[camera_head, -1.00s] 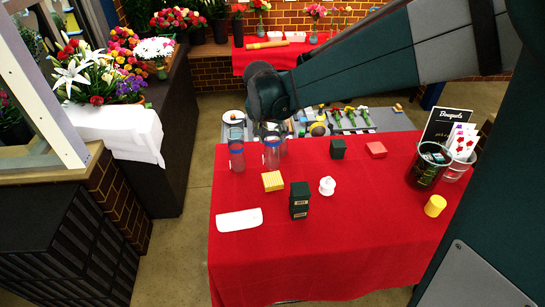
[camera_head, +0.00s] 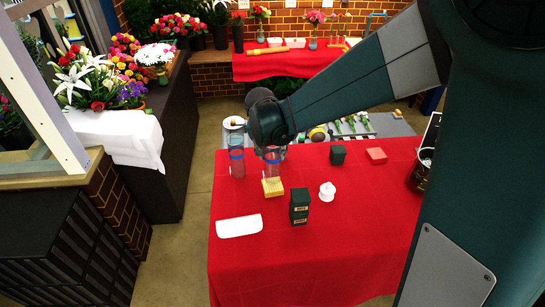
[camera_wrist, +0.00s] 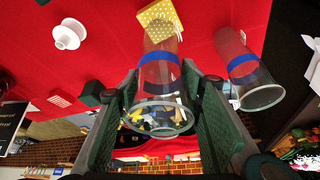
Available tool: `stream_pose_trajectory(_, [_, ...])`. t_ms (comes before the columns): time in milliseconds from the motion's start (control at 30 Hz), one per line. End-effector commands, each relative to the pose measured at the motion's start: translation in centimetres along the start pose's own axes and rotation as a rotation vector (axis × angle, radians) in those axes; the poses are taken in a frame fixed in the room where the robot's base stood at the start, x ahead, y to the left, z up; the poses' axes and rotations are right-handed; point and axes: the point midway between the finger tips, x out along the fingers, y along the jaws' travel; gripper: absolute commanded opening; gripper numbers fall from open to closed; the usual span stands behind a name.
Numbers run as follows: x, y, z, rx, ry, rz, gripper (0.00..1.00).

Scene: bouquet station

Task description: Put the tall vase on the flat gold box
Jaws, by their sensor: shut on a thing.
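My gripper (camera_head: 271,152) is shut on a clear glass vase (camera_head: 273,168) with a blue band, held upright. In the wrist view the fingers (camera_wrist: 160,82) press on both sides of this vase (camera_wrist: 158,78), its open rim toward the camera. The flat gold box (camera_head: 272,188), yellow with pale dots, lies on the red table. It also shows in the wrist view (camera_wrist: 160,14), at the vase's far end. The vase's base overlaps the box's back edge in the head view; I cannot tell whether they touch.
A second blue-banded glass vase (camera_head: 237,162) stands close to the left of my gripper. Dark green stacked boxes (camera_head: 299,207), a white spool (camera_head: 327,191) and a white tray (camera_head: 239,226) lie nearby on the red table (camera_head: 330,255). The table's front is clear.

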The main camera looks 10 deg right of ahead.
Motion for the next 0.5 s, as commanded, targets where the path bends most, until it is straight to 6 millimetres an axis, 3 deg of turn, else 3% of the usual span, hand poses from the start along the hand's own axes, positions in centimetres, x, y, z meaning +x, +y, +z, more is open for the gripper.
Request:
stream_pose_trajectory(200, [1.8,0.0,0.7,0.000,0.000,0.000,0.04])
stream_pose_trajectory(500, [2.2,0.0,0.9,0.000,0.000,0.000,0.04])
